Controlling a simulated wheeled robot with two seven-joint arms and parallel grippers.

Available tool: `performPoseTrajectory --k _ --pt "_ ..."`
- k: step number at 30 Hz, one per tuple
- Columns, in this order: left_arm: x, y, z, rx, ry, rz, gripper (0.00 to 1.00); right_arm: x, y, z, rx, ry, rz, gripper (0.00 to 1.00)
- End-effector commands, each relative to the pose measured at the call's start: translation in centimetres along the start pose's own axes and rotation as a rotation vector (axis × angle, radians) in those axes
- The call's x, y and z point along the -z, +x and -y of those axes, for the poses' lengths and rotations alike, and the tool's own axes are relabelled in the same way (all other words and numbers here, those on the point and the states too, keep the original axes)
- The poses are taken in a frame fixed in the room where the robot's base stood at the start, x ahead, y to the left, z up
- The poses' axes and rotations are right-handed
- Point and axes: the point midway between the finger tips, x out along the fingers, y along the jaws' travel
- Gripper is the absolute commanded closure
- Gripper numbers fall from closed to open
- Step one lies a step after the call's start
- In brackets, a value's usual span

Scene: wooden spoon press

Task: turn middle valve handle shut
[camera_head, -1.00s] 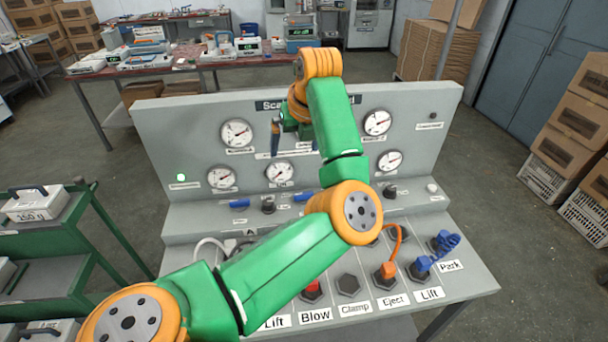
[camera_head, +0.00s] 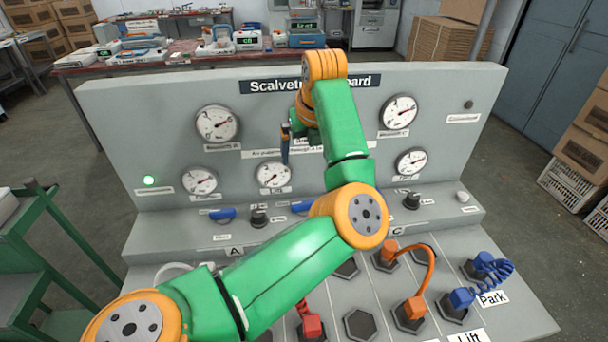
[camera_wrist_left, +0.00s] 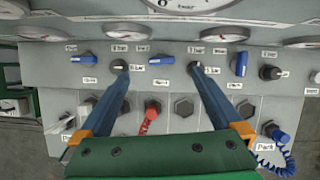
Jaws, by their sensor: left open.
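The middle blue valve handle (camera_head: 302,206) sits on the sloped lower strip of the grey board and is partly covered by my left arm. In the left wrist view this handle (camera_wrist_left: 162,59) lies crosswise, between and beyond my fingertips. My left gripper (camera_head: 298,150) is in front of the board's upright face, and one finger is hidden in the head view. In the left wrist view its two blue fingers (camera_wrist_left: 158,73) are spread apart with nothing between them. My right gripper is not in view.
Another blue handle (camera_head: 222,214) is to the left, and a third (camera_wrist_left: 240,64) stands upright at the right. Black knobs (camera_wrist_left: 119,65) alternate with the handles. Gauges (camera_head: 217,123) are above. Below are hexagonal sockets, a red plug (camera_head: 312,326), an orange cable (camera_head: 431,268) and blue plugs (camera_head: 462,297).

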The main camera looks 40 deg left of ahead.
Motion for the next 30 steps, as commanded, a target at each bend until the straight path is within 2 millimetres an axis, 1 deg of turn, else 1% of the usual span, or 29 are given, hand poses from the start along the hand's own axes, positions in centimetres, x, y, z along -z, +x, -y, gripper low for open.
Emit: performPoseTrajectory --k 1,6,9,11,14,16,21,24,27,30 --pt "1.1 2.8 0.0 0.000 0.000 0.000 0.00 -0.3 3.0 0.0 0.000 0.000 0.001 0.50" --pt "3.0 7.3 0.0 0.000 0.000 0.000 0.00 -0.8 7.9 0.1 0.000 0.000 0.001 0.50" --pt "3.9 9.5 0.0 0.000 0.000 0.000 0.00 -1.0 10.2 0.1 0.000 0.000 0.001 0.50" --pt "4.1 10.0 0.0 0.000 0.000 0.000 0.00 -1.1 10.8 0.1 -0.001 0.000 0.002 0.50" --pt "4.1 10.6 0.0 -0.002 0.000 -0.002 0.00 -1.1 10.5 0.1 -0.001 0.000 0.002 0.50" --pt "4.0 11.6 -0.1 -0.004 -0.001 -0.003 0.00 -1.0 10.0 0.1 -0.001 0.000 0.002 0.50" --pt "3.9 14.9 -0.1 -0.004 0.000 -0.002 0.00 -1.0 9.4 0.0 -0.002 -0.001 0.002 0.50" --pt "3.9 16.1 -0.1 -0.002 0.000 -0.001 0.00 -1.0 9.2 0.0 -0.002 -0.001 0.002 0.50" --pt "4.0 16.6 0.0 -0.001 0.000 -0.001 0.00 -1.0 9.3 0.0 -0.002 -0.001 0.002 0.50" --pt "4.0 16.7 0.0 0.000 0.000 0.000 0.00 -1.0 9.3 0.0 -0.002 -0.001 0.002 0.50"
